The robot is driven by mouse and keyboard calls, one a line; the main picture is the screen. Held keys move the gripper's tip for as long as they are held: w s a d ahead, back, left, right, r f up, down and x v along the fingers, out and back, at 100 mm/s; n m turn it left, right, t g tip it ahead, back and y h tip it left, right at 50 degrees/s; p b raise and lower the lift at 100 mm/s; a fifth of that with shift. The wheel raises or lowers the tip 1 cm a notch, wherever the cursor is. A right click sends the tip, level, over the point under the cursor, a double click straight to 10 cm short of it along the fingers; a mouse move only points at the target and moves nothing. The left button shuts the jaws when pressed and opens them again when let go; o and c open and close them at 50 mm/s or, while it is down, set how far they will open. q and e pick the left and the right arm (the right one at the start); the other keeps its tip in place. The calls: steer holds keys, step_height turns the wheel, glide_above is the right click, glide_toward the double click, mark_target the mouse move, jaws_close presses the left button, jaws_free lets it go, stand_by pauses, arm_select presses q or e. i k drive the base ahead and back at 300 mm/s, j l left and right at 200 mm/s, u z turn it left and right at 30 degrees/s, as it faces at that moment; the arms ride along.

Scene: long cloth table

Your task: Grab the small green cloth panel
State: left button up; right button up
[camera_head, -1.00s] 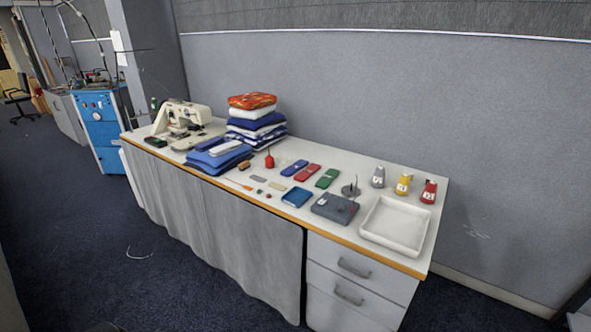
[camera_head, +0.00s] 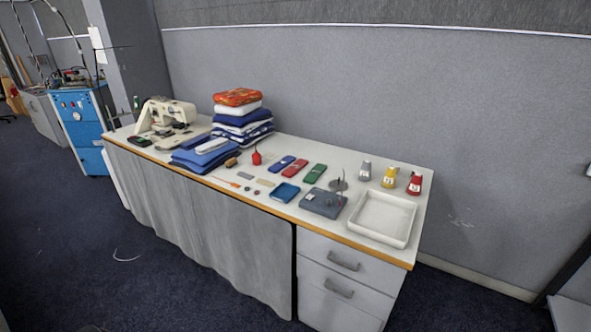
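The small green cloth panel (camera_head: 314,172) lies flat on the white table, in a row of three folded panels. It is the rightmost of the three, beside the red panel (camera_head: 295,168) and the blue panel (camera_head: 283,163). Nothing covers it. Neither of my grippers shows in the head view.
The long table (camera_head: 335,155) has a curtained front and drawers on the right. A white tray (camera_head: 407,241), a grey box (camera_head: 323,203), a blue tray (camera_head: 286,193) and three small bottles, one of them yellow (camera_head: 389,177), stand near the panels. Folded cloth stacks (camera_head: 241,125) and a sewing machine (camera_head: 165,117) are farther left.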

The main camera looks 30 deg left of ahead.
mark_target(312, 177)
steer(key=i+j, duration=0.15)
steer(key=j, duration=0.3)
steer(key=i+j+u, duration=0.1)
steer(key=j, duration=0.35)
steer(key=i+j, duration=0.15)
steer(key=j, duration=0.25)
steer(key=i+j+u, duration=0.15)
steer(key=j, duration=0.3)
steer(key=i+j, duration=0.15)
steer(key=j, duration=0.25)
steer(key=i+j+u, duration=0.1)
steer(key=j, duration=0.3)
steer(key=i+j, duration=0.25)
steer(key=j, duration=0.15)
steer(key=i+j+u, duration=0.1)
steer(key=j, duration=0.3)
steer(key=i, duration=0.1)
